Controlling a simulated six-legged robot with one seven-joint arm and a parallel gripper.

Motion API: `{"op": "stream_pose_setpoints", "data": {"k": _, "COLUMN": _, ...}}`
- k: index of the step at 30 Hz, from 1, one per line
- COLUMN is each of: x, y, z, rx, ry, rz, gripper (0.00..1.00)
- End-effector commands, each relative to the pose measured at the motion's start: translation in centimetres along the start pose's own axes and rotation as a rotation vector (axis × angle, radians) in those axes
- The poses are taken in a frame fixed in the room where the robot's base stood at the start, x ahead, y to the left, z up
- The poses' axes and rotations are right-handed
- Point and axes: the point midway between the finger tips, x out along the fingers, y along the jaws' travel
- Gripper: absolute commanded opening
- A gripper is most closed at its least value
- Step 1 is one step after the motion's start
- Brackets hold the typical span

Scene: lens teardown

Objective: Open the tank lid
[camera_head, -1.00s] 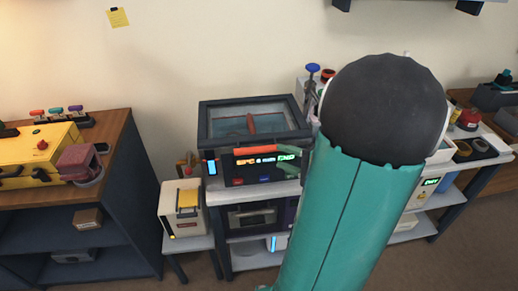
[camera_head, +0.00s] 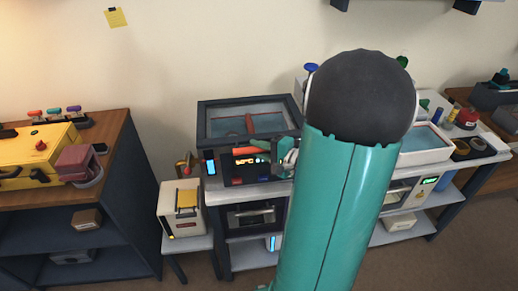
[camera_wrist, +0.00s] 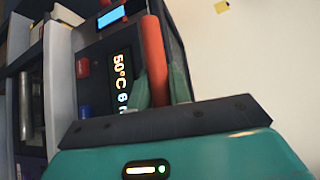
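The tank (camera_head: 202,128) is a dark box with a framed clear lid (camera_head: 222,104) on top, and the lid lies closed. An orange-red handle bar (camera_head: 243,150) runs along its front above a lit display. In the wrist view the bar (camera_wrist: 154,50) runs between the two green fingers of my gripper (camera_wrist: 160,85), one on each side. Whether they press on it is not clear. In the head view my gripper (camera_head: 287,155) is at the right part of the tank's front, partly hidden by my arm.
A white box with a yellow panel (camera_head: 187,203) stands left of the tank on a low stand. A wooden-topped cabinet (camera_head: 110,150) with a yellow case (camera_head: 35,150) is at far left. A white tray (camera_head: 425,155) sits right of my arm. Floor shows between the cabinet and the stand.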

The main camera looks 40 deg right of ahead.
Motion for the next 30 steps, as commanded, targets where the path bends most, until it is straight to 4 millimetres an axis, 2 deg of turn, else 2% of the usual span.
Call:
{"op": "stream_pose_setpoints", "data": {"k": 10, "x": -0.1, "y": -0.2, "z": 0.0, "rx": 0.004, "ry": 0.0, "rz": 0.005, "gripper": 0.0}}
{"op": "stream_pose_setpoints", "data": {"k": 16, "x": -0.2, "y": -1.6, "z": 0.2, "rx": 0.029, "ry": 0.001, "rz": 0.033, "gripper": 0.0}}
{"op": "stream_pose_setpoints", "data": {"k": 23, "x": -0.4, "y": -5.0, "z": 0.4, "rx": 0.103, "ry": 0.001, "rz": 0.113, "gripper": 0.0}}
{"op": "stream_pose_setpoints", "data": {"k": 30, "x": -0.2, "y": -10.2, "z": 0.2, "rx": 0.225, "ry": 0.002, "rz": 0.237, "gripper": 0.0}}
